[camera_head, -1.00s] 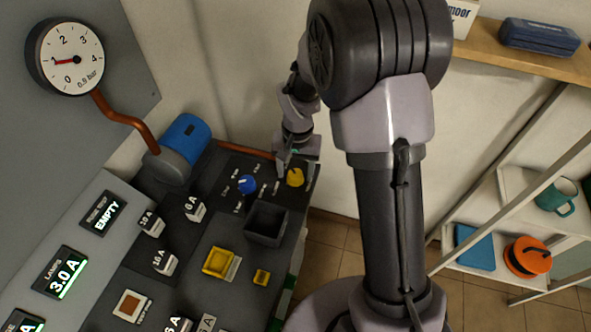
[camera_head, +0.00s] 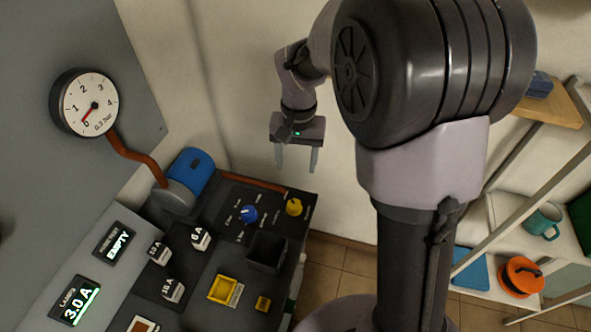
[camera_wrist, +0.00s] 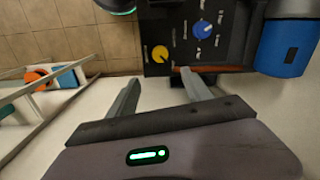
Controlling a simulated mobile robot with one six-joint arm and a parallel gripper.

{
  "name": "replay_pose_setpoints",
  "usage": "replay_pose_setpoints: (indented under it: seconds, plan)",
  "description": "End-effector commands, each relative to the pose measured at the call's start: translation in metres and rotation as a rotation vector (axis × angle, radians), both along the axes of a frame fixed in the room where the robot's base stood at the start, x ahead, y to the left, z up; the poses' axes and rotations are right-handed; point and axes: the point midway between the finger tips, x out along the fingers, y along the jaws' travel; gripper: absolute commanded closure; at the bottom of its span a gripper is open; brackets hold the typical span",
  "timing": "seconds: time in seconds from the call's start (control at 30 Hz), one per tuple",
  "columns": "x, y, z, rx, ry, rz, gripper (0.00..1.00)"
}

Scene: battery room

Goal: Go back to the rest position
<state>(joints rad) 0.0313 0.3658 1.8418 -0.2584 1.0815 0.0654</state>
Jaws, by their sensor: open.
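My gripper (camera_head: 296,160) is raised above the far end of the dark bench panel, in front of the pale wall. Its two fingers are spread with nothing between them. In the wrist view my gripper (camera_wrist: 158,92) also shows both fingers apart and empty. The yellow knob (camera_head: 294,207) and the blue knob (camera_head: 248,214) sit on the panel below it, apart from the fingers. The yellow knob (camera_wrist: 160,53) and blue knob (camera_wrist: 202,29) also show in the wrist view.
A pressure gauge (camera_head: 90,103) reads near 0. A blue motor (camera_head: 190,172), a dark open bin (camera_head: 267,252), a yellow tray (camera_head: 224,290) and several labelled fuse blocks are on the bench. A metal shelf (camera_head: 519,215) with a teal mug (camera_head: 543,222) stands at right.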

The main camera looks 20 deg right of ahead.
Motion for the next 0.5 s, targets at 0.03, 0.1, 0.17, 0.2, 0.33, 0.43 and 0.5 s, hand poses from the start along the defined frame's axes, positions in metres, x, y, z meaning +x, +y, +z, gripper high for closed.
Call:
replay_pose_setpoints:
  seconds: [0.03,0.1,0.17,0.2,0.33,0.43,0.5]
  plan:
    - [0.0002,-0.0002,0.0029,0.000,-0.001,0.000,0.41]
    - [0.0001,-0.0002,0.0036,0.000,-0.001,0.001,0.41]
    - [0.0001,-0.0002,0.0032,0.000,-0.001,0.001,0.41]
    - [0.0001,-0.0001,0.0029,0.000,0.000,0.001,0.41]
    - [0.0002,-0.0002,0.0027,0.000,0.000,0.001,0.41]
    - [0.0001,0.0000,0.0027,0.000,0.000,0.001,0.41]
    - [-0.0021,0.0006,0.0060,0.002,-0.008,0.001,0.41]
